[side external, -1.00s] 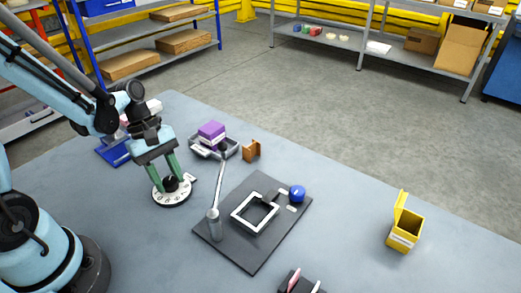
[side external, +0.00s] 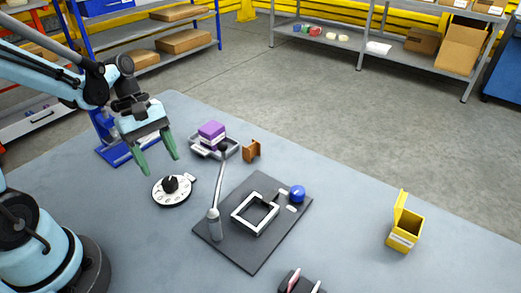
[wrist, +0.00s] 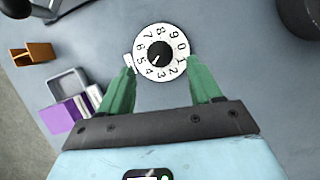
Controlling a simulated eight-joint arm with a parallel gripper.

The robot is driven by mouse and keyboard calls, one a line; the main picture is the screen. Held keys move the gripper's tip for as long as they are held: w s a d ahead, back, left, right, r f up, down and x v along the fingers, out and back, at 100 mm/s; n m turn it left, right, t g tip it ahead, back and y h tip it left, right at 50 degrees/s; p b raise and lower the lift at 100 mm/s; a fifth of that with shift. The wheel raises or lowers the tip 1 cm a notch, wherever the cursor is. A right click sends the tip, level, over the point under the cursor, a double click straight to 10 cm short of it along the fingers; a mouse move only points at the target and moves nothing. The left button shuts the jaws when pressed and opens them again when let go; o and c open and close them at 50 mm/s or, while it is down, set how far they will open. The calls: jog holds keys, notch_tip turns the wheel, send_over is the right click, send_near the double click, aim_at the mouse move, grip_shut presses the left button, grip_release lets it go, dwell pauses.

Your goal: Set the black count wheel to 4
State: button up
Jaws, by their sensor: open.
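The black count wheel (side external: 171,184) is a black knob on a round white dial (side external: 160,198) ringed with black digits, lying on the bench. The dial (wrist: 174,69) and knob (wrist: 159,50) also show in the wrist view. A small pale mark on the knob points to the lower left, about toward the 4, though its exact alignment is too small to tell. A white tab (wrist: 128,62) sticks out beside the dial near the 5. My gripper (side external: 161,166) is open and empty, with green fingers above the dial, clear of the knob.
A black plate (side external: 252,262) with a white square frame, a lever and a blue knob (side external: 297,193) lies right of the dial. A grey tray (side external: 229,152) with purple boxes and a brown bracket (side external: 251,150) stand behind. A yellow box (side external: 405,230) stands far right.

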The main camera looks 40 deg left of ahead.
jog(key=v, duration=0.7)
jog(key=shift+d, duration=0.1)
jog(key=w+d+m+t+y, duration=0.1)
jog(key=d+m+t+y, duration=0.3)
jog(key=m, duration=1.2)
jog(key=d+t, duration=0.3)
jog(key=shift+r+t+y, duration=0.3)
jog(key=shift+r+t, duration=0.05)
jog(key=shift+t, duration=0.05)
